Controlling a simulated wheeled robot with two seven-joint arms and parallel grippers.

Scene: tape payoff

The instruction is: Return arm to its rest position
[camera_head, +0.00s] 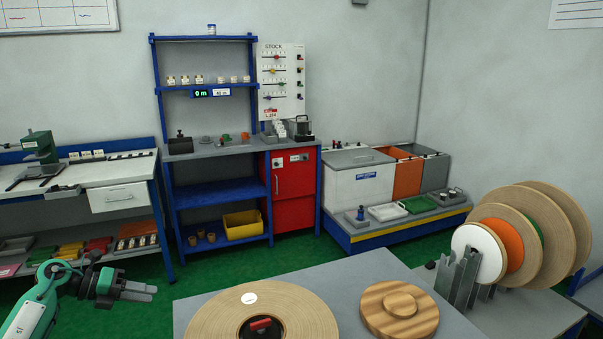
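My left arm (38,307) comes in from the lower left, green with dark joints. Its gripper (142,291) points right, level, over the green floor to the left of the grey table (370,272). The two grey fingers lie close together; whether a gap is left between them is too small to tell. Nothing shows in them. My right arm and gripper are not in view.
On the grey table lie a large tape reel (215,318) with a red-handled hub (261,325) and a round wooden piece (400,310). Several upright discs (560,235) stand in a rack at right. A workbench (105,174) and blue shelf (220,190) stand behind.

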